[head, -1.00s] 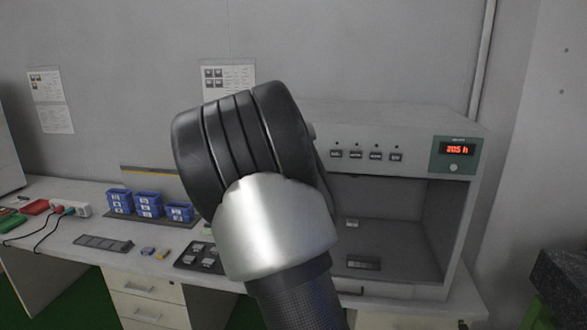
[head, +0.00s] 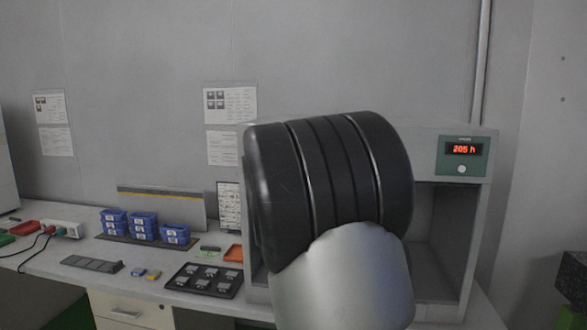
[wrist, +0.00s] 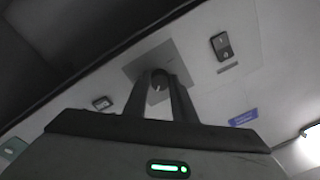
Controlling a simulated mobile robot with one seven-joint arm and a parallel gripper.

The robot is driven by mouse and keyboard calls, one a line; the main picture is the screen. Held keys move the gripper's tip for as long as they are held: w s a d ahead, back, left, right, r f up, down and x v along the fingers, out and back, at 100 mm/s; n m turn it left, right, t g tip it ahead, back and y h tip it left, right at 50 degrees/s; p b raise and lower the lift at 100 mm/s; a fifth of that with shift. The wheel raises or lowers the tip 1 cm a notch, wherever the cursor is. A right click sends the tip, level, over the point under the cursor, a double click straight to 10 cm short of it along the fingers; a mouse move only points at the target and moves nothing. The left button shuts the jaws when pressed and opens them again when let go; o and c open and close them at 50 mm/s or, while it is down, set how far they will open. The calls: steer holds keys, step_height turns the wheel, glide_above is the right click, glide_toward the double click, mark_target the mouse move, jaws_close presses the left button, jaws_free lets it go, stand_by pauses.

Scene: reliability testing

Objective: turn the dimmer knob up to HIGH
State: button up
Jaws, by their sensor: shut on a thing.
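In the wrist view, the dimmer knob (wrist: 157,86) is a small round dark knob with a light mark, on a square grey plate (wrist: 180,64) on the light panel. My gripper (wrist: 160,78) has its two fingers on either side of the knob, shut on it. The fingers partly cover the knob, and I cannot read its setting or any HIGH label. In the head view, my arm hides both the knob and my gripper in front of the test cabinet (head: 466,215).
A dark rocker switch (wrist: 222,46) and a blue label (wrist: 243,117) are on the panel. The cabinet's red display (head: 464,149) reads about 205 h. Blue bins (head: 143,226) and a dark tray of parts (head: 203,280) stand on the bench to the left.

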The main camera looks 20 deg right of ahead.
steer(key=shift+w+a+r+m+g+h+b, duration=0.1)
steer(key=shift+m+g+h+b, duration=0.15)
steer(key=shift+m+b, duration=2.4)
steer(key=shift+a+r+m+g+h+b, duration=0.15)
steer(key=shift+m+g+b, duration=0.3)
steer(key=shift+m, duration=4.3)
steer(key=shift+d, duration=0.1)
steer(key=o, duration=1)
steer(key=shift+o, duration=0.2)
steer(key=v, duration=1.7)
steer(key=shift+f+p, duration=0.3)
